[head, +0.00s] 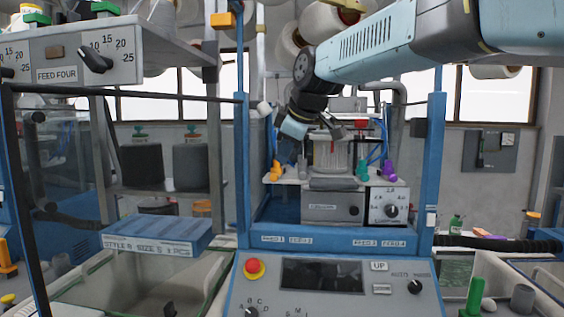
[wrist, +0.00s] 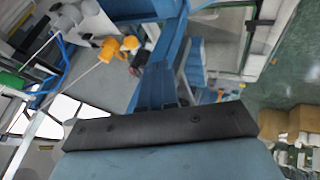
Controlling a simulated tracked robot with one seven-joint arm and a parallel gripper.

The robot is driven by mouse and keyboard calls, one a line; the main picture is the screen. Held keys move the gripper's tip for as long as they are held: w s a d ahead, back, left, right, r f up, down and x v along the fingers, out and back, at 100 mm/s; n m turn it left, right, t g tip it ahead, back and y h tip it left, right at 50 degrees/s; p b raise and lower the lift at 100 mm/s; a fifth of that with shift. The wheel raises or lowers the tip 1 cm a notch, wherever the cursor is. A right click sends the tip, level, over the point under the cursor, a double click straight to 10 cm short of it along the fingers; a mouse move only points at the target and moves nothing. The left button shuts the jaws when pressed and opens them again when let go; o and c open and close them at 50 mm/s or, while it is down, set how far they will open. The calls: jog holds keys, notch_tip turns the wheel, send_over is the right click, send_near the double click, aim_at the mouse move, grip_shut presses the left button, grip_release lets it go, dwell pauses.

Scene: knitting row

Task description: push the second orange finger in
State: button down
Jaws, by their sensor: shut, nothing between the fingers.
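Two orange fingers sit close together at the left end of the white plate on the knitting machine; the upper one (head: 276,165) and lower one (head: 272,177) are small in the head view. In the wrist view one orange finger (wrist: 108,50) shows large beside a smaller one (wrist: 130,43). I cannot tell which is the second, or how far in either stands. My gripper (head: 286,152) is shut and empty, pointing down just above and right of them.
Green (head: 362,170) and purple (head: 389,170) fingers stand at the plate's right end. A blue upright (head: 242,150) rises left of the orange pair, and another (head: 434,150) stands at right. A control panel with a red button (head: 253,267) lies in front.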

aim_at(276, 174)
jog(key=w+a+f, duration=0.2)
jog(key=w+f, duration=0.5)
jog(key=w, duration=0.1)
jog(key=shift+w+a, duration=0.25)
jog(key=shift+f, duration=0.1)
jog(key=w, duration=0.3)
jog(key=shift+w+d, duration=0.15)
jog(key=shift+w, duration=0.05)
dwell(0.4)
